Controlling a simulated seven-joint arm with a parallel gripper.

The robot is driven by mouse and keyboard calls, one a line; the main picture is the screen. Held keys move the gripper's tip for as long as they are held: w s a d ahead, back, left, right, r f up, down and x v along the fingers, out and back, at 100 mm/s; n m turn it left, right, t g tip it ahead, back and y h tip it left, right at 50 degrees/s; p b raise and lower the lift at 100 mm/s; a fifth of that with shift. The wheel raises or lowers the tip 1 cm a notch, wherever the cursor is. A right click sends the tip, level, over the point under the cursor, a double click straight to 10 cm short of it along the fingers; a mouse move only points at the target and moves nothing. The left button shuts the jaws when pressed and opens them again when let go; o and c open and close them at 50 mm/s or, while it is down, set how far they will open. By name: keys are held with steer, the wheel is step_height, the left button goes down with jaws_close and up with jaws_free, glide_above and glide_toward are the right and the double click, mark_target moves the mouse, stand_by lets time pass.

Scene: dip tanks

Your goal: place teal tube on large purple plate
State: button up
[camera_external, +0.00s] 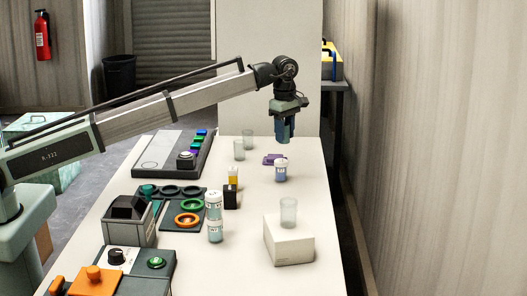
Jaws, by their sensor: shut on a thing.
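My gripper (285,136) hangs fingers down over the far part of the white table. It is shut on a dark teal-blue thing, which looks like the teal tube (284,127); the fingers hide much of it and its outline is hard to make out. A flat purple piece (271,158), which looks like the large purple plate, lies on the table just below and a little left of my gripper. A white-capped jar (281,173) with bluish contents stands in front of the plate and hides part of it. The held thing is above the table, clear of the plate.
Two clear glasses (248,137) stand left of the plate. A grey console (176,153) with coloured buttons is farther left. Nearer are a rack with coloured rings (188,219), stacked white-capped jars (214,232) and a white box (287,246) bearing a glass.

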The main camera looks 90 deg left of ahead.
steer(key=r, duration=0.1)
glide_above(275, 157)
steer(key=shift+a+f+m, duration=0.1)
steer(key=shift+f+m, duration=0.7)
steer(key=shift+f, duration=1.6)
steer(key=shift+a+f+m, duration=0.1)
steer(key=shift+f+m, duration=0.7)
steer(key=shift+f, duration=1.6)
steer(key=shift+f, duration=0.1)
steer(key=o, duration=1.1)
steer(key=shift+c, duration=0.2)
step_height(275, 157, up, 12)
